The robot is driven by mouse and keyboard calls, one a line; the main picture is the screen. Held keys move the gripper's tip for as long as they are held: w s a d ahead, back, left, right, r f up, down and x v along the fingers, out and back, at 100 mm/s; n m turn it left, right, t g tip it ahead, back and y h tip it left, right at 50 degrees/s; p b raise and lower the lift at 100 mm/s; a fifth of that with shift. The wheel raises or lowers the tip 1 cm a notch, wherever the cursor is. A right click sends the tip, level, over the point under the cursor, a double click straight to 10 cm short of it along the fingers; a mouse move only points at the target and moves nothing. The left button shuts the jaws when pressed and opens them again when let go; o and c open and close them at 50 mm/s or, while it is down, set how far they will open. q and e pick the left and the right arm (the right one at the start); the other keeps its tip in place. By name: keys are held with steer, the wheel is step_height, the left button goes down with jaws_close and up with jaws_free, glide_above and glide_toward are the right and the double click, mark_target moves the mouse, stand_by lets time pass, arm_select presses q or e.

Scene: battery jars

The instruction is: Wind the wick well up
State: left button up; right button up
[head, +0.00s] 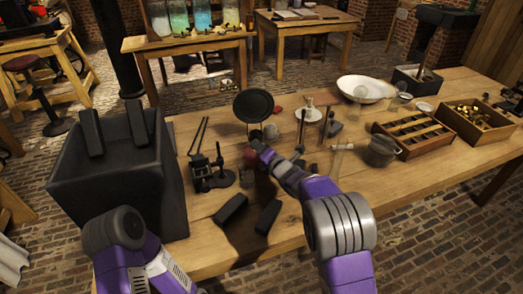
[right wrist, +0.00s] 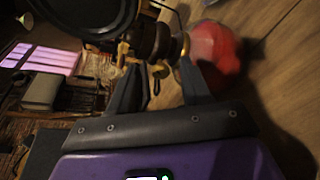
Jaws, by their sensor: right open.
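The lamp stands on the table at centre, with a round black disc (head: 253,105). In the right wrist view it appears sideways: the dark disc (right wrist: 85,14) at left, a brown and brass burner (right wrist: 153,40) in the middle, and a blurred red bowl (right wrist: 215,48) at right. A small brass piece (right wrist: 156,78), perhaps the wick knob, shows between my right gripper's fingers. My right gripper (head: 257,147) is open beside the burner, its fingers (right wrist: 157,82) spread. I cannot tell whether they touch the lamp. The wick is not visible.
A large black box (head: 115,190) stands left. Two dark blocks (head: 231,209) lie near the front edge. A small black stand (head: 222,178) is left of the lamp. A mortar-like pot (head: 382,150), a wooden slotted tray (head: 415,140) and a white basin (head: 364,88) are right.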

steer(key=p+v, duration=0.1)
steer(key=v, duration=0.6)
steer(key=shift+s, duration=0.25)
steer(key=shift+d+r, duration=0.1)
